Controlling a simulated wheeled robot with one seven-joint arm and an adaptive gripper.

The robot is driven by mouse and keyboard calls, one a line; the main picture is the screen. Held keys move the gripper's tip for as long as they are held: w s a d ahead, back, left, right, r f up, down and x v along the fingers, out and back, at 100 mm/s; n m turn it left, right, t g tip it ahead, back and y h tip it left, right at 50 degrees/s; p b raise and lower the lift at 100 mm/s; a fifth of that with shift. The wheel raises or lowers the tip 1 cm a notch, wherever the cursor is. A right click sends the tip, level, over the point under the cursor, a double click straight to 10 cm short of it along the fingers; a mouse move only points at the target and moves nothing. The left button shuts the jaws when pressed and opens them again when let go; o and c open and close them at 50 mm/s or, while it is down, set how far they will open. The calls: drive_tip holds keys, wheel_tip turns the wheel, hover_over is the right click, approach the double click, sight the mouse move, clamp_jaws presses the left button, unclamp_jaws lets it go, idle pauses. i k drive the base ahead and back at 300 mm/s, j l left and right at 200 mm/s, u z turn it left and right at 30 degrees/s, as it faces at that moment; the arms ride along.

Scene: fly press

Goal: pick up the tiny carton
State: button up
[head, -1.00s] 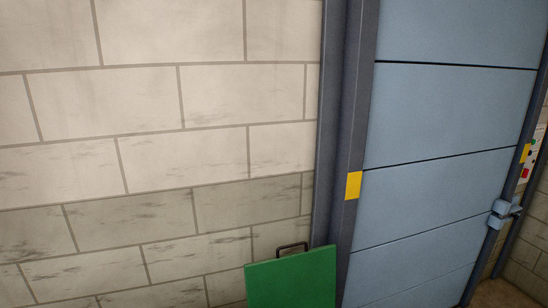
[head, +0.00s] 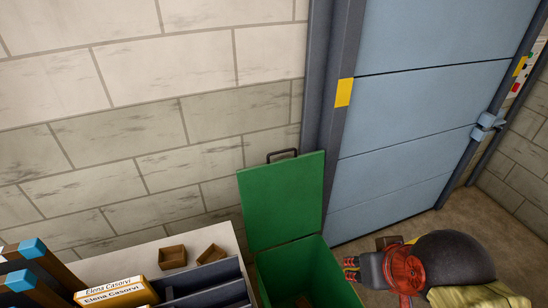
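Two small brown open-topped boxes sit on a pale surface (head: 130,262) at the lower left of the head view. The left brown box (head: 172,258) stands level; the right brown box (head: 211,254) sits turned at an angle. A white and orange box (head: 115,292) lettered "Elena Casorvi" is in front of them, cut by the bottom edge. I cannot tell for sure which of these is the tiny carton.
Dark dividers (head: 205,285) and dark bars with blue ends (head: 30,250) are near the bottom. A dark, red and yellow bulky shape (head: 440,265) is before the blue door (head: 420,110).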

sight(171, 258)
drive_tip(key=u, duration=1.5)
